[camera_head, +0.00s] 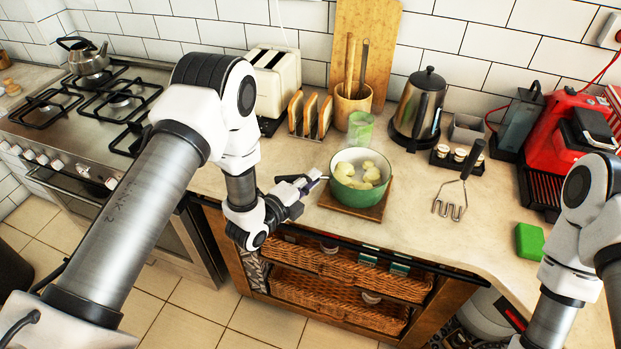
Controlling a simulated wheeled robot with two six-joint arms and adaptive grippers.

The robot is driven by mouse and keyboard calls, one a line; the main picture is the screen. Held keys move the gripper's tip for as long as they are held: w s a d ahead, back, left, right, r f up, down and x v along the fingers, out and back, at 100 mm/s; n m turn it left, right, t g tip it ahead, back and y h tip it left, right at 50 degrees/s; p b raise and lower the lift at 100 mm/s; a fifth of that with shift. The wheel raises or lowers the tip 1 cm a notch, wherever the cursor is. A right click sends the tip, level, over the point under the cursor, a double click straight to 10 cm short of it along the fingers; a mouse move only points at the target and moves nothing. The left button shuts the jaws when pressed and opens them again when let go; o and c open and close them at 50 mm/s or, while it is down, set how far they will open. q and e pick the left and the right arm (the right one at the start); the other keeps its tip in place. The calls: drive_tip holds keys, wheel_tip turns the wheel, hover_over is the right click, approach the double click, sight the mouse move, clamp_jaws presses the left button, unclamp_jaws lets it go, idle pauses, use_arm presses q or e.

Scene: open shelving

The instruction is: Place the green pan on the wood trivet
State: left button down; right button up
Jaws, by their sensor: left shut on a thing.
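The green pan (358,193) holds several pale yellow chunks. It sits over the wood trivet (380,208), a flat brown square on the counter whose front and side edges show around the pan's base. From this angle I cannot tell whether the pan's base fully rests on it. My left gripper (316,178) reaches in from the left and is shut at the pan's left side, where the handle is; the gripper hides most of the handle. My right arm is at the right edge, and its gripper is out of view.
Close behind the pan stand a clear green glass (360,129), a toast rack (310,115) and a utensil pot (353,104). A kettle (417,106) is behind right. A masher (455,190) and green block (529,241) lie to the right.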

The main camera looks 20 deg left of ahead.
use_arm(q)
drive_tip(key=c, duration=1.6)
unclamp_jaws()
drive_tip(key=shift+f, duration=0.2)
drive_tip(key=o, duration=0.4)
drive_tip(key=shift+r, duration=0.1)
drive_tip(key=shift+o, duration=0.2)
